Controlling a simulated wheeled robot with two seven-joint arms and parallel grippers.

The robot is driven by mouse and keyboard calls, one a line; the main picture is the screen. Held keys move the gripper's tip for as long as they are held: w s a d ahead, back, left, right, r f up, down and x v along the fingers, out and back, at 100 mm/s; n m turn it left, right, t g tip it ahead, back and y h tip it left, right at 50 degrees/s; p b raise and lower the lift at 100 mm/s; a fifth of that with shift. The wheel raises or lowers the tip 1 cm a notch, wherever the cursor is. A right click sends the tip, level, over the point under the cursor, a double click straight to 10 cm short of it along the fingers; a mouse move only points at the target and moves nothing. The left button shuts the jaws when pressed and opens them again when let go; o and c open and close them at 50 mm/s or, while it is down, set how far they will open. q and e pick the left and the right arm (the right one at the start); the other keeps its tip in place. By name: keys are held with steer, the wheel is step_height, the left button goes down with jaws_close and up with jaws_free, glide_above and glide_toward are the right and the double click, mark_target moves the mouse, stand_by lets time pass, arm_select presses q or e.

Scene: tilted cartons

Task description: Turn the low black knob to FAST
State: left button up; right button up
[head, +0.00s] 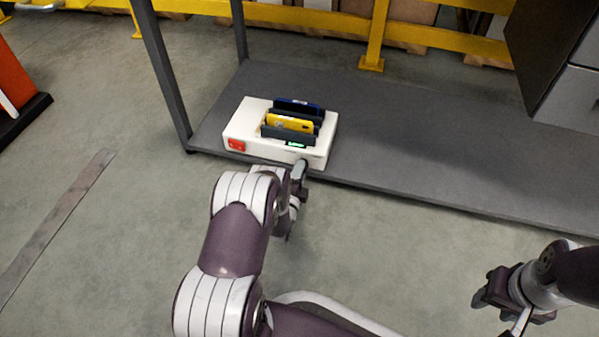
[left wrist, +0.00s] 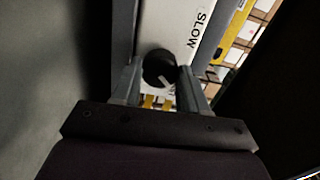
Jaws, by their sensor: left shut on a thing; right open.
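The black knob (left wrist: 158,66) is round with a pale pointer mark. It sits on the front of a white box (head: 247,118), beside the printed word SLOW (left wrist: 198,30). The mark points to the lower right in the left wrist view, away from that word. No FAST label is readable. My left gripper (head: 302,168) is at the box's front face, its fingers on both sides of the knob and shut on it. In the head view the gripper hides the knob. My right gripper (head: 487,298) is open and empty at the lower right, far from the box.
The box stands on a dark grey shelf (head: 420,150), holding a yellow and a blue item (head: 298,105) in black slots. It has a red switch (head: 236,145) and a small green display (head: 296,145). A shelf post (head: 165,75) rises at left. The shelf right of the box is clear.

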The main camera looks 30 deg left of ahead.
arm_select(q)
steer(key=shift+m, duration=0.3)
stand_by(0.4)
steer(key=o, duration=1.1)
steer(key=shift+c, duration=0.2)
steer(key=p+v, duration=0.6)
steer(key=v, duration=0.6)
steer(key=shift+s+p, duration=0.35)
steer(key=shift+p, duration=0.05)
steer(key=shift+d, duration=0.1)
